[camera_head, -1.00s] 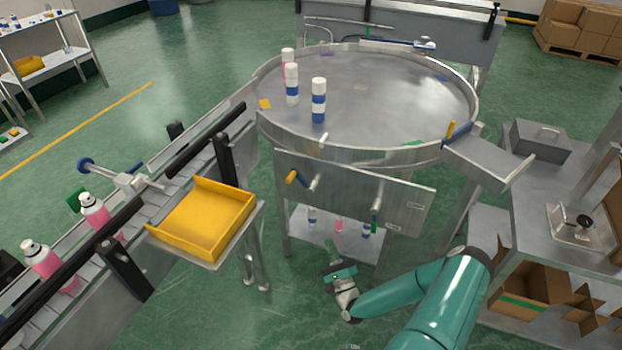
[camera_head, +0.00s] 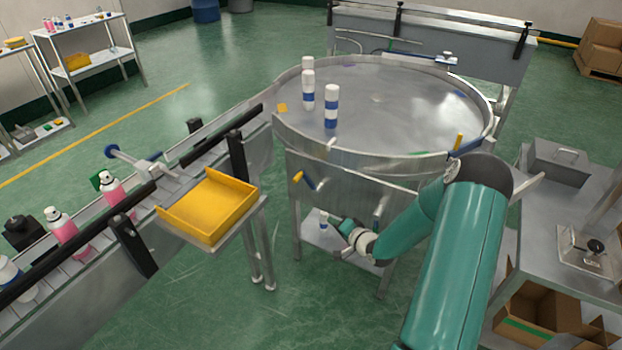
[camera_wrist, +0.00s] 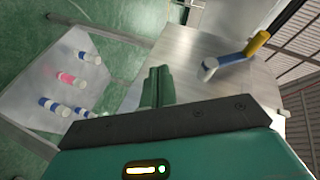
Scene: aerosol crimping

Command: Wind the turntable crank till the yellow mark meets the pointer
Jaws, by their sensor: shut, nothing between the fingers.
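The round steel turntable (camera_head: 410,115) stands ahead. A yellow mark (camera_head: 282,107) lies near its left edge. A yellow peg (camera_head: 458,141) stands at the right rim; I cannot tell whether it is the pointer. A crank with a yellow grip (camera_head: 297,178) is on the left of the front panel; in the wrist view a blue arm with a yellow grip (camera_wrist: 257,43) shows at upper right. My gripper (camera_head: 345,228) is low before the panel, below the yellow grip and apart from it. Its fingers (camera_wrist: 158,86) are shut and empty.
White-and-blue cans (camera_head: 331,106) stand on the turntable. A yellow tray (camera_head: 210,207) and conveyor with pink cans are at left; a bench (camera_head: 555,195) is at right.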

